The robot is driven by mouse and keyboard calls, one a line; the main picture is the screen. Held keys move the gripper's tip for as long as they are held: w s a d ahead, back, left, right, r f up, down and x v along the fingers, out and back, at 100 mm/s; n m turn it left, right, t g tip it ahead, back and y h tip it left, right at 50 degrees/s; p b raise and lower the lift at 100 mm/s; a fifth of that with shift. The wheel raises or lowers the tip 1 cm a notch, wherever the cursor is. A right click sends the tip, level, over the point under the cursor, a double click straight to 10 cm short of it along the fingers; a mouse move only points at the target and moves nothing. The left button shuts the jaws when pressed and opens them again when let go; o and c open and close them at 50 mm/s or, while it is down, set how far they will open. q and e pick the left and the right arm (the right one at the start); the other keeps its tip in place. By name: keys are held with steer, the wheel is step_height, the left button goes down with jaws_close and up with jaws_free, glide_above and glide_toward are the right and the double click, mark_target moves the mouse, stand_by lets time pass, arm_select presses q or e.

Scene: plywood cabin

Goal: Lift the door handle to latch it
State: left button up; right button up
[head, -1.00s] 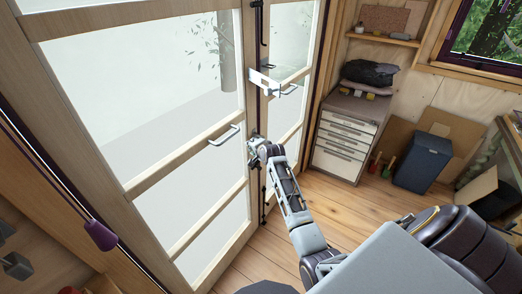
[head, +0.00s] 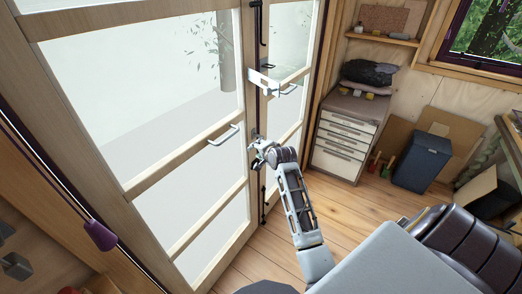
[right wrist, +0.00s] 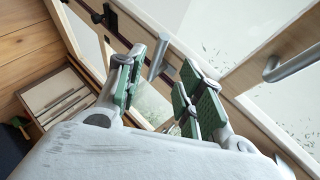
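The glazed double door (head: 150,172) stands on the left of the head view, with a dark vertical rod (head: 264,205) along the meeting edges. My right gripper (head: 257,158) is at this edge, below the D-shaped pull (head: 224,135). In the right wrist view my right gripper (right wrist: 158,90) is open, its green-padded fingers apart. A grey bar, apparently the door handle (right wrist: 158,58), shows between and beyond the fingertips, slanting. I cannot tell whether a finger touches it. The D-shaped pull also shows at the right wrist view's right (right wrist: 292,62). My left gripper is not in view.
A white plate (head: 263,82) and another pull (head: 288,89) sit higher on the door. A drawer cabinet (head: 343,138) and a dark bin (head: 421,161) stand at the right. A purple cord pull (head: 100,235) hangs at left. The wooden floor (head: 350,208) between is clear.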

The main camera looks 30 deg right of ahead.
steer(key=shift+s+a+r, duration=0.15)
steer(key=shift+s+r, duration=0.2)
steer(key=shift+s, duration=0.25)
stand_by(0.3)
steer(key=s+a+f+n+g+y, duration=0.1)
steer(key=a+f+n, duration=0.15)
steer(key=f, duration=0.85)
steer(key=s+a+f+n+g, duration=0.15)
steer(key=a+f, duration=0.25)
steer(key=f, duration=0.6)
steer(key=s+a+f+n+g+y, duration=0.1)
steer(key=s+a+f+n+g, duration=0.15)
steer(key=s+f, duration=0.65)
steer(key=s+a+f+n+g, duration=0.1)
steer(key=s+a+f+n, duration=0.35)
steer(key=f, duration=0.85)
steer(key=s+f+n+g, duration=0.1)
steer(key=s+f, duration=0.5)
steer(key=s, duration=0.7)
steer(key=s+a+f+n+g, duration=0.1)
steer(key=s+f+n, duration=0.3)
steer(key=s, duration=1)
steer(key=s+f+n+g, duration=0.2)
steer(key=s+f+n, duration=0.1)
steer(key=s+f, duration=0.6)
steer(key=s, duration=0.4)
steer(key=shift+s+a+f+g, duration=0.2)
steer(key=shift+s+f+g, duration=0.05)
steer(key=shift+f+g, duration=0.15)
